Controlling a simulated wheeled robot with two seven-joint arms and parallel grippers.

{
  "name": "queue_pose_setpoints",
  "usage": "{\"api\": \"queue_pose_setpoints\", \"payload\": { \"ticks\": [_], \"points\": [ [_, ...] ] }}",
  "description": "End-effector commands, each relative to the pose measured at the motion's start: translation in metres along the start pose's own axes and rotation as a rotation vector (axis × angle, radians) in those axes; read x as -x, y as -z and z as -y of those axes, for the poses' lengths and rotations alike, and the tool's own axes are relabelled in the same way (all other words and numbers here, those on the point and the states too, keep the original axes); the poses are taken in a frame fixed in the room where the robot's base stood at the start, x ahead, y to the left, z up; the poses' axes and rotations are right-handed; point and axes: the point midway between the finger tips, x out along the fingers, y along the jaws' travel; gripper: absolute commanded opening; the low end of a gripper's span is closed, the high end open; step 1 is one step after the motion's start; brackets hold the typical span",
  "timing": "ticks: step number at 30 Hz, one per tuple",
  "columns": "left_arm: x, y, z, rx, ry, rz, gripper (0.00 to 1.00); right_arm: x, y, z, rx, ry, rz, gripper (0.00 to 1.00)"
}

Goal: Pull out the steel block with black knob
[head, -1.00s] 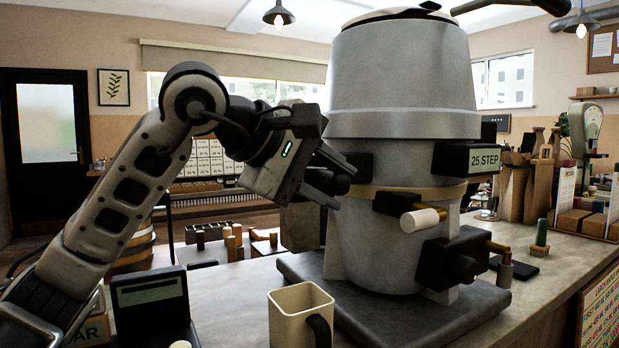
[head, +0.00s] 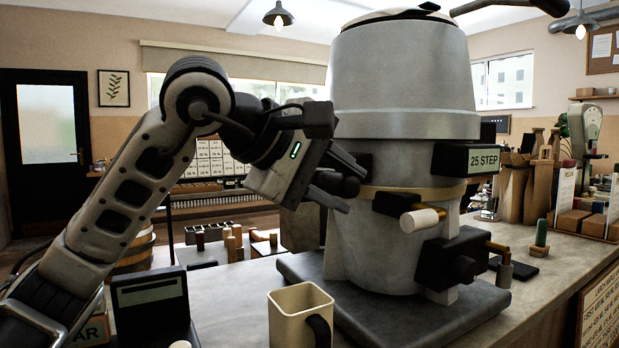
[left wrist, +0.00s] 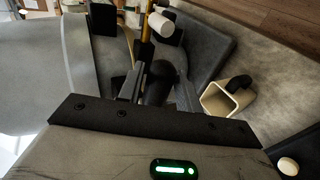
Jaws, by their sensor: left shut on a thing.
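The large grey machine (head: 390,90) stands on a dark base plate, with several black fittings on its side. My left gripper (head: 352,188) is at the machine's left side, shut on the black knob (head: 344,184). In the left wrist view, the dark knob (left wrist: 158,88) shows between the two fingers of my left gripper (left wrist: 160,100). I cannot make out the steel block itself; the fingers, the knob and the black fittings hide that area. My right gripper is not in view.
A cream mug (head: 292,322) stands on the counter in front of the machine, below my left gripper. A cream cylindrical handle (head: 420,219) juts from the machine toward the front. A dark box (head: 150,300) stands at the left front.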

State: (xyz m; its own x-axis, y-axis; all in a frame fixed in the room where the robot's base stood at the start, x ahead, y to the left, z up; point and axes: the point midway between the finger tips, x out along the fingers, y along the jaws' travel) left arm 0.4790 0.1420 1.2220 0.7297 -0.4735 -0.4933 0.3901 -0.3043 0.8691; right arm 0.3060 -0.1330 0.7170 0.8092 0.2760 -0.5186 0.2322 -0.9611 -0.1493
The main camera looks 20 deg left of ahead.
Motion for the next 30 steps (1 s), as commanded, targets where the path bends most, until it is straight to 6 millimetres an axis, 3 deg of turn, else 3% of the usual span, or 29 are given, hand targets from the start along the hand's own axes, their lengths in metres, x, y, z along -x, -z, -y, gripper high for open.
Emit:
{"api": "queue_pose_setpoints", "payload": {
  "ticks": [30],
  "points": [
    [0.003,-0.065,0.003,-0.003,0.012,0.008,0.0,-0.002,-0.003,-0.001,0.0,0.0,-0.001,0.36]
  ]
}}
